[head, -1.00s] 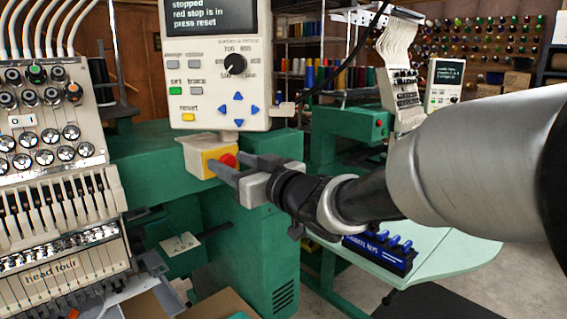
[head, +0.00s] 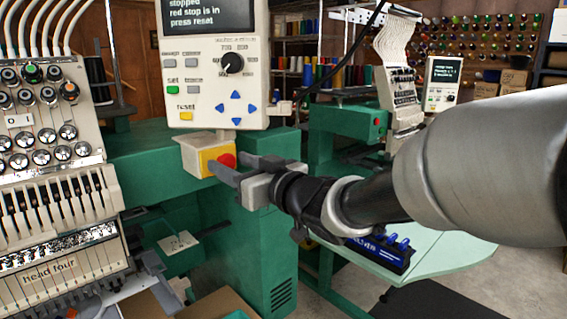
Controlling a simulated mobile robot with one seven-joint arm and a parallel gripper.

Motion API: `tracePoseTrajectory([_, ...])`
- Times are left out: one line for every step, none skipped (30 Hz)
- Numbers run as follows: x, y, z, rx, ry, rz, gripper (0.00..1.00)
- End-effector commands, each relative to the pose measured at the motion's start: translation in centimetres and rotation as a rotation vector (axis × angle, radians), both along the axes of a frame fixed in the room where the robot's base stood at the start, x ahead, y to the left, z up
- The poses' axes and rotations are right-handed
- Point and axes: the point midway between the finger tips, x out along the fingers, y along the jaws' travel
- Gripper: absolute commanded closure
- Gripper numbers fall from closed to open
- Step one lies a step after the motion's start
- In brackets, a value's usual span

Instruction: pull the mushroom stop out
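The mushroom stop (head: 227,160) is a red button on a yellow plate on the side of a small pale box (head: 194,151), below the control panel. My gripper (head: 226,167) reaches in from the right. One grey finger lies across the front of the yellow plate, and the other is behind, close to the button's far side. The red button shows between the two fingers, which are apart. I cannot tell whether they touch it. The panel screen (head: 204,14) reads "stopped, red stop is in, press reset".
The control panel (head: 213,80) hangs just above my gripper, with a yellow reset key (head: 186,116). The green machine body (head: 262,245) is below. The embroidery head (head: 50,180) stands at left. A pale green table (head: 440,245) with a blue-topped tray is at right.

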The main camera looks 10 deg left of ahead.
Motion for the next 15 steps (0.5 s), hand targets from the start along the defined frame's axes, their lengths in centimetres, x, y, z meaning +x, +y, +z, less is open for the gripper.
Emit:
tracePoseTrajectory([0.0, 0.0, 0.0, 0.000, 0.000, 0.000, 0.52])
tracePoseTrajectory([0.0, 0.0, 0.0, 0.000, 0.000, 0.000, 0.52])
tracePoseTrajectory([0.0, 0.0, 0.0, 0.000, 0.000, 0.000, 0.52])
tracePoseTrajectory([0.0, -0.1, 0.1, 0.001, -0.001, 0.000, 0.52])
tracePoseTrajectory([-0.1, -0.2, 0.1, 0.001, -0.001, 0.000, 0.52])
tracePoseTrajectory([-0.3, -0.4, 0.1, 0.001, -0.001, -0.001, 0.52])
tracePoseTrajectory([-0.4, -0.6, 0.1, 0.001, -0.001, -0.001, 0.52])
tracePoseTrajectory([-0.6, -0.9, 0.1, 0.001, -0.001, -0.002, 0.52])
tracePoseTrajectory([-1.0, -1.3, 0.2, 0.000, -0.001, -0.003, 0.52])
tracePoseTrajectory([-1.3, -1.8, 0.2, -0.001, -0.002, -0.003, 0.52])
tracePoseTrajectory([-1.7, -2.2, 0.2, 0.000, -0.001, -0.004, 0.52])
tracePoseTrajectory([-2.3, -2.9, 0.2, 0.000, -0.003, -0.004, 0.52])
tracePoseTrajectory([-2.8, -3.4, 0.2, -0.001, -0.002, -0.004, 0.52])
tracePoseTrajectory([-3.2, -4.0, 0.3, 0.001, -0.002, -0.004, 0.52])
tracePoseTrajectory([-3.9, -4.7, 0.2, 0.000, -0.001, -0.004, 0.52])
